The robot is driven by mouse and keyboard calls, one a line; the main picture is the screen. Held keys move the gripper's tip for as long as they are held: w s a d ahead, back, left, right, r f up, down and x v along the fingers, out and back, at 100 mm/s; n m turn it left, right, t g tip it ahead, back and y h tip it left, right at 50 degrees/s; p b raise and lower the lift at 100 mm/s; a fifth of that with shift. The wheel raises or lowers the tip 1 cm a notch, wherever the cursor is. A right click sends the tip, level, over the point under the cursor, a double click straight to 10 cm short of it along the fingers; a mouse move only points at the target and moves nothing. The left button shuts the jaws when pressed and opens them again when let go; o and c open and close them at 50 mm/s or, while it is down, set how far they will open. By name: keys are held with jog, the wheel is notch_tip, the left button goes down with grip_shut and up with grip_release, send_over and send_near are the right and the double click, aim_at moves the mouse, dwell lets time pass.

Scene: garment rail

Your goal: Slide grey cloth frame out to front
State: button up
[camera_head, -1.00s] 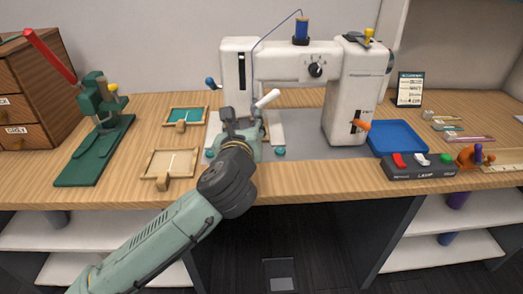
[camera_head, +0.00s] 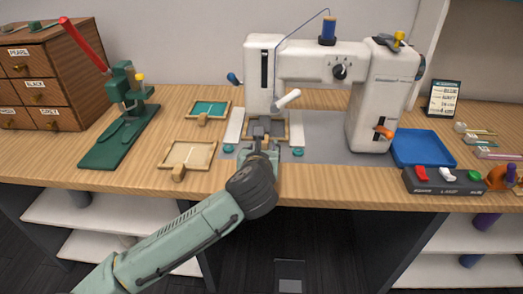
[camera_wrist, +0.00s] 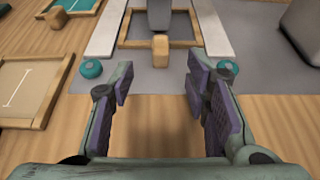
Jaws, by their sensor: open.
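The grey cloth frame is a wooden-edged frame with grey cloth, lying flat under the sewing machine head. In the wrist view its wooden edge (camera_wrist: 188,43) shows, with a small wooden block tab (camera_wrist: 160,45) at its front. It lies between two white rails (camera_wrist: 212,32), with a dark grey part of the machine over its middle. In the head view my gripper partly hides the frame (camera_head: 286,131). My gripper (camera_wrist: 160,88) is open and empty, its two purple-padded fingers short of the tab and on either side of its line. It also shows in the head view (camera_head: 264,140).
The white sewing machine (camera_head: 375,105) stands over the frame. Teal knobs (camera_wrist: 91,69) sit at the rails' front ends. A beige cloth frame (camera_head: 190,155) and a green cloth frame (camera_head: 210,109) lie left. A blue tray (camera_head: 423,148) lies right. The table front before the frame is clear.

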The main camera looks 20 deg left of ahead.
jog(key=p+x, duration=0.1)
jog(key=x, duration=0.8)
jog(key=shift+w+p, duration=0.15)
jog(key=shift+p, duration=0.2)
jog(key=shift+c, duration=0.5)
grip_shut()
